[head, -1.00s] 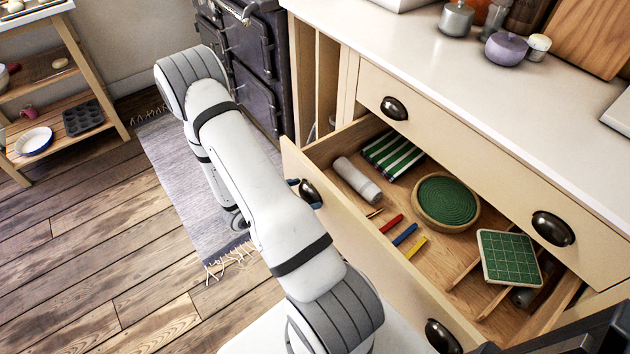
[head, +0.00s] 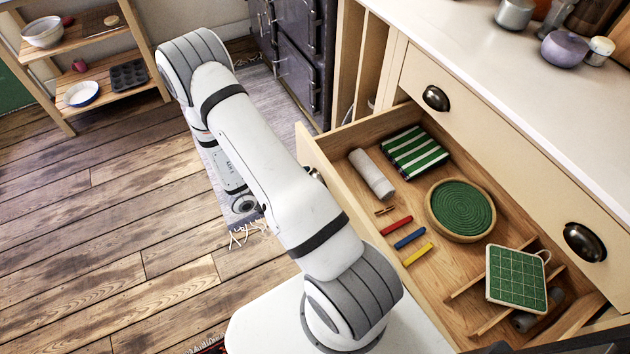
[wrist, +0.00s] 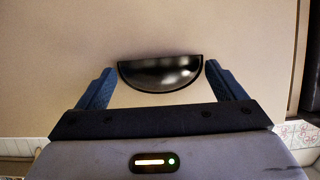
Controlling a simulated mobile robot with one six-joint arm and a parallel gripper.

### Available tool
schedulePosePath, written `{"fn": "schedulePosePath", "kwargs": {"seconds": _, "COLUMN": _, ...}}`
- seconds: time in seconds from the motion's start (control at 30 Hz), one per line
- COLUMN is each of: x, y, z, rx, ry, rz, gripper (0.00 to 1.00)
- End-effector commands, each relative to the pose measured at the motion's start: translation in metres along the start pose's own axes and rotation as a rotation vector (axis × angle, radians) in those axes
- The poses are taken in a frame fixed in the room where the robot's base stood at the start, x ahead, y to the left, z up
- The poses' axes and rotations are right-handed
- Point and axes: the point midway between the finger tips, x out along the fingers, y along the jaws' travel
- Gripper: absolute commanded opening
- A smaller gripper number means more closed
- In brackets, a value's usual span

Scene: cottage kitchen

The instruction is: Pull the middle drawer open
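The drawer below the top one stands well out from the cream cabinet, its wooden inside (head: 430,262) in plain view in the head view. Its black cup handle (wrist: 160,74) is on the pale drawer front (wrist: 60,40) in the wrist view. My gripper (wrist: 160,68) has one blue finger at each end of this handle, closed in close against it. In the head view my arm hides the gripper and most of this handle.
The drawer holds a striped green cloth (head: 415,152), a grey roll (head: 371,174), a round green mat (head: 462,208), a green grid board (head: 517,279) and small coloured sticks. The top drawer (head: 500,135) is shut. Bare wooden floor (head: 120,230) lies left, with a rug and shelf behind.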

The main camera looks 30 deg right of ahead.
Motion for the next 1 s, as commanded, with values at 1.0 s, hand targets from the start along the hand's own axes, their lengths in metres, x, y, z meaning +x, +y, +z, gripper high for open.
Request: {"fn": "schedulePosePath", "kwargs": {"seconds": 1.0, "x": -0.077, "y": 0.001, "z": 0.0, "rx": -0.001, "ry": -0.001, "rz": 0.001, "gripper": 1.0}}
